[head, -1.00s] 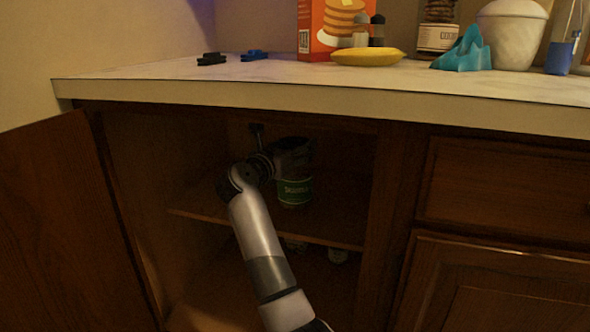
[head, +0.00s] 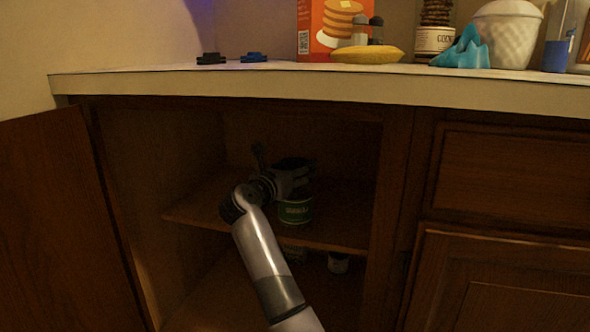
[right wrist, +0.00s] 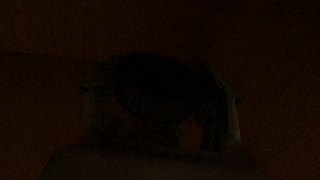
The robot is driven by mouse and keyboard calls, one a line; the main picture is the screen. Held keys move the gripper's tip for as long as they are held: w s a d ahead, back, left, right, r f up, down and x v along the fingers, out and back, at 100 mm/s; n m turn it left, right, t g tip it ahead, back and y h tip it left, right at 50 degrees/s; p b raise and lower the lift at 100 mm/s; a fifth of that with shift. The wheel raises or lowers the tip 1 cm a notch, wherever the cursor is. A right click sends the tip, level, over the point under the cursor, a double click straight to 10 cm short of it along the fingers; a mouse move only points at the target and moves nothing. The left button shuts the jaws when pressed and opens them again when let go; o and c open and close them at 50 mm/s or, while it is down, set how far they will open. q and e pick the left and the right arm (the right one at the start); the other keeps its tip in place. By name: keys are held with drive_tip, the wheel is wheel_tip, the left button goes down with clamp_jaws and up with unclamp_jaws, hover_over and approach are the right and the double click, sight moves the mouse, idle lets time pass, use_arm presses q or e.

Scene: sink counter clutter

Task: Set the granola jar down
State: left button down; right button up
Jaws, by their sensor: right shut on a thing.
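The granola jar (head: 296,211) is in the open cabinet in the head view, on or just above the middle shelf (head: 195,207). It is upright, with a green label and a dark top. My right gripper (head: 296,178) reaches into the cabinet and is shut on the jar near its top. In the right wrist view, the dark round top of the jar (right wrist: 165,88) shows between the two fingers, but that picture is very dark. I cannot tell whether the jar's base touches the shelf. My left gripper is not in view.
The cabinet door (head: 55,220) stands open at the left. Small containers, one of them a jar (head: 338,263), stand below the shelf.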

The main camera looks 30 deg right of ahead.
drive_tip(key=o, duration=1.9)
drive_tip(key=shift+f, duration=0.1)
drive_tip(key=shift+o, duration=0.2)
